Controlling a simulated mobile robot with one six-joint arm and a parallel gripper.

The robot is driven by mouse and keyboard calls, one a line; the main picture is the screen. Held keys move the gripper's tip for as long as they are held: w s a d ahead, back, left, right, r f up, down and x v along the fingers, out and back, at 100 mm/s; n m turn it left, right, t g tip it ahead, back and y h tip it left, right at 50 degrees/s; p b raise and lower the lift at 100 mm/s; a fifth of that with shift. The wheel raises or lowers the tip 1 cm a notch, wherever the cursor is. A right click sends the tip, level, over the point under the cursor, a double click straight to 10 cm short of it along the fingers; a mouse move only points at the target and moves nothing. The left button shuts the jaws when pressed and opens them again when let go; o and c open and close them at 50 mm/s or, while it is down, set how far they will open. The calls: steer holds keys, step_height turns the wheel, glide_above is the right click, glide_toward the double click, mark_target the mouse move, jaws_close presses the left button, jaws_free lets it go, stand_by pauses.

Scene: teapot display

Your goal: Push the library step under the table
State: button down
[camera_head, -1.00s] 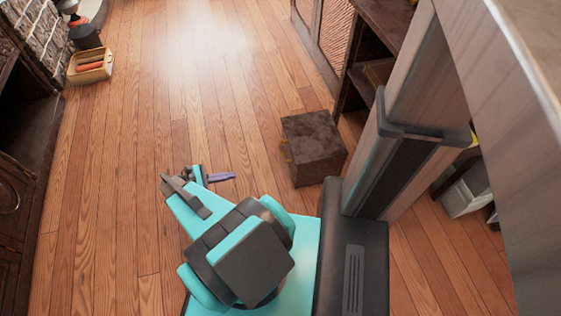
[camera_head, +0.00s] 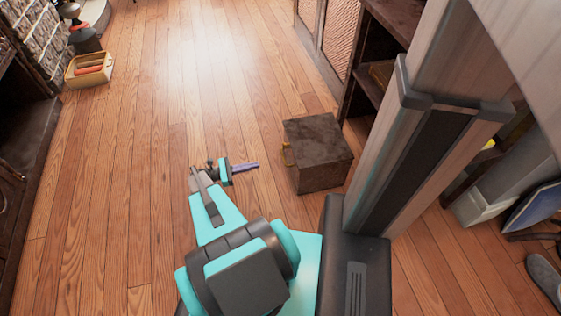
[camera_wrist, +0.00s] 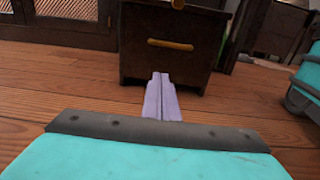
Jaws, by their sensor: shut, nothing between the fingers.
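The library step (camera_head: 318,140) is a dark brown box-shaped block with a brass handle (camera_head: 288,156) on its left side. It stands on the floor right of my gripper (camera_head: 256,166). The lavender fingers are shut and empty, low over the floor, pointing at the handle side with a small gap. In the wrist view, the step's front (camera_wrist: 140,64) and handle stand straight ahead of my shut fingers (camera_wrist: 160,77). Dark wooden furniture with an open shelf (camera_head: 370,85) stands behind the step; I cannot tell whether this is the table.
A pale crate (camera_head: 70,80) stands at the far left by the stone wall. A dark cabinet is at the left edge. Shoes (camera_head: 545,277) lie at the lower right. The plank floor (camera_head: 130,180) is clear in the middle and left.

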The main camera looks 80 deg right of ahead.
steer(key=b, duration=0.5)
glide_toward(289, 158)
steer(key=x, duration=0.4)
steer(key=shift+s+a+r, duration=0.15)
steer(key=shift+s+r, duration=0.2)
steer(key=shift+s, duration=0.15)
steer(key=shift+x, duration=0.85)
steer(key=shift+r, duration=0.1)
